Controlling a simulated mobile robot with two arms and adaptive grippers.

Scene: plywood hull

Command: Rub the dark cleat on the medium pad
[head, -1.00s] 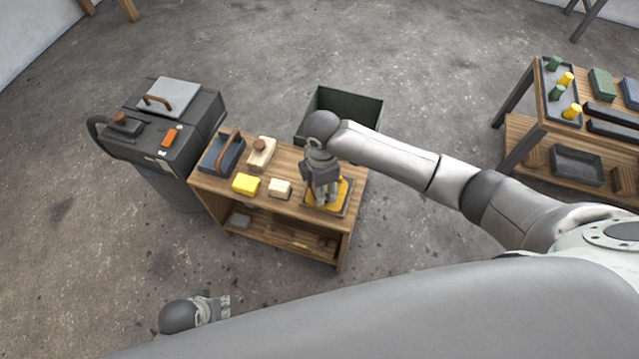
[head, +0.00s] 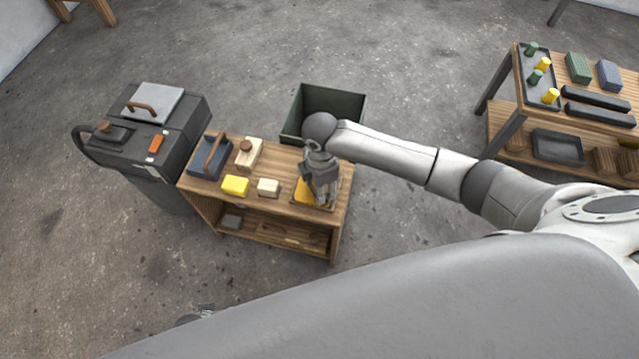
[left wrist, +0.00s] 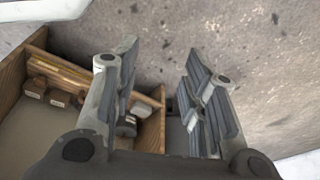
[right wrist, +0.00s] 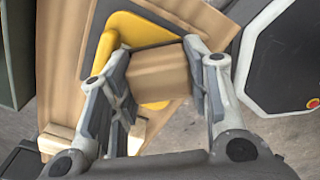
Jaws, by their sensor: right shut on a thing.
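The yellow pad (head: 302,193) lies on a dark-edged board at the right end of the low wooden bench; it also shows in the right wrist view (right wrist: 125,30). My right gripper (head: 322,204) is over the right part of the pad, pointing down. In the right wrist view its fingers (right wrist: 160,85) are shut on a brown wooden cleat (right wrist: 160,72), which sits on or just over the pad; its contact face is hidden. My left gripper (left wrist: 160,65) is open and empty, away from the bench; only a bit shows at the head view's bottom edge.
On the bench are a pale block (head: 268,187), a yellow block (head: 235,185), a knobbed wooden block (head: 248,155) and a dark handled tray (head: 208,160). A black machine (head: 180,150) stands left, a green bin (head: 335,101) behind, another table (head: 500,95) right.

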